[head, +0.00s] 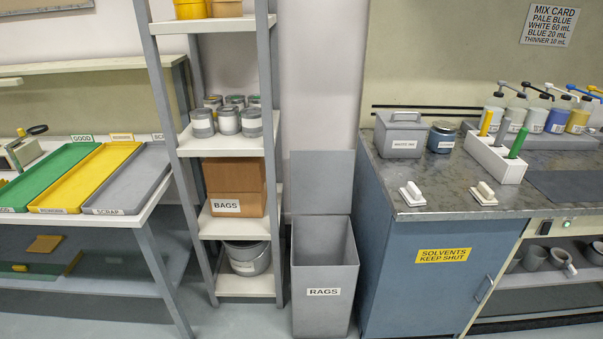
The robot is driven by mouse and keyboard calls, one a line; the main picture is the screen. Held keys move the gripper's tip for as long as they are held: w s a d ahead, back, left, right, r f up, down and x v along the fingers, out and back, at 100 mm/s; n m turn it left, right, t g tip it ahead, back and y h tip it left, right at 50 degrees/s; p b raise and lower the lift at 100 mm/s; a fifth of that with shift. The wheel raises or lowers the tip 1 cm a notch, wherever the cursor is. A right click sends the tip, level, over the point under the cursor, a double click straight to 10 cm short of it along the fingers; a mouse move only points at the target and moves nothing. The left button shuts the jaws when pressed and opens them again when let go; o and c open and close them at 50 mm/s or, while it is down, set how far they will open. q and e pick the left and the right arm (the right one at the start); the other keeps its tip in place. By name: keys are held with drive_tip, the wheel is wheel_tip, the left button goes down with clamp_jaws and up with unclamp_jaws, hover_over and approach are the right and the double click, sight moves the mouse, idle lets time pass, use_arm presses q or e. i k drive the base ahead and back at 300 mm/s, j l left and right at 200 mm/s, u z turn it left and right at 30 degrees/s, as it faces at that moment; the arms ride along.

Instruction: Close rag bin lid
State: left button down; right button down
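The rag bin (324,312) is a tall grey box on the floor, labelled RAGS. It stands between the shelf rack and the blue cabinet. Its lid (322,181) is a flat grey panel standing upright at the back edge, so the bin is open. The inside looks empty as far as I can see; its bottom is hidden. Neither of my grippers shows in the head view.
A shelf rack (174,155) with cans, a BAGS box (235,187) and a bucket (248,257) stands close left of the bin. The blue solvents cabinet (412,270) stands close right, its worktop overhanging slightly. The floor in front of the bin looks clear.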

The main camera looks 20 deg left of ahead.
sight(322, 181)
drive_tip(key=i+u, duration=0.1)
drive_tip(key=i, duration=0.3)
drive_tip(key=i+l+u, duration=0.1)
drive_tip(key=i, duration=0.35)
drive_tip(key=i+l+u, duration=0.1)
drive_tip(key=i, duration=0.3)
drive_tip(key=l, duration=0.1)
